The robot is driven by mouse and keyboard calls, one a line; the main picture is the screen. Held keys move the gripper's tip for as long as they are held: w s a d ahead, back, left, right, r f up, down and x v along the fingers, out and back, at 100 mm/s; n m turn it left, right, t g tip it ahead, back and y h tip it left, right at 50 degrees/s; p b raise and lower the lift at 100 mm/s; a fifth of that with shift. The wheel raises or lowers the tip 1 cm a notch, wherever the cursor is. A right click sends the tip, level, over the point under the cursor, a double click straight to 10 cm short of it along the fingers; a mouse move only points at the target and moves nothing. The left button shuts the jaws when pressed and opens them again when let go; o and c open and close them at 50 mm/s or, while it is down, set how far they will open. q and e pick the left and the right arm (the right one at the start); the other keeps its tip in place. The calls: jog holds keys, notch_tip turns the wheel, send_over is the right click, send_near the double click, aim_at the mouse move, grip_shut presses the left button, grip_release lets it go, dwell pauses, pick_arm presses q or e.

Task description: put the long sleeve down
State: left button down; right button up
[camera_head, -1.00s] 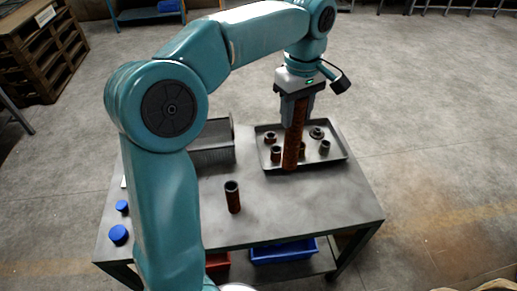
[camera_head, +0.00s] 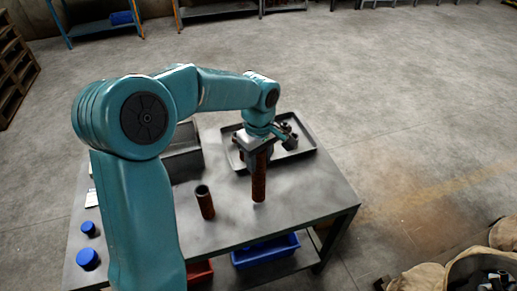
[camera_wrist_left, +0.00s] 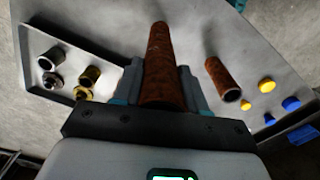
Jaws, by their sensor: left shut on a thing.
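The long sleeve (camera_head: 259,178) is a rusty brown tube, held upright under my left gripper (camera_head: 259,153). Its lower end is at or just above the bare tabletop in front of the tray; I cannot tell if it touches. In the left wrist view the long sleeve (camera_wrist_left: 158,62) lies between the two fingers of my left gripper (camera_wrist_left: 160,95), which is shut on it. A second, shorter rusty sleeve (camera_head: 205,202) stands on the table to the left, and it also shows in the left wrist view (camera_wrist_left: 222,78). My right gripper is in neither view.
The dark tray (camera_head: 305,152) with several small metal parts (camera_head: 290,135) lies behind the gripper. A grey bin (camera_head: 183,160) stands at back left. Blue caps (camera_head: 88,258) sit at the table's left edge. The tabletop (camera_head: 300,195) right of the long sleeve is clear.

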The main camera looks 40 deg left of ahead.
pick_arm(q)
jog(key=shift+w+f, duration=0.1)
jog(key=shift+f, duration=0.55)
jog(key=shift+r, duration=0.1)
jog(key=shift+f, duration=0.2)
jog(key=c, duration=0.6)
grip_release()
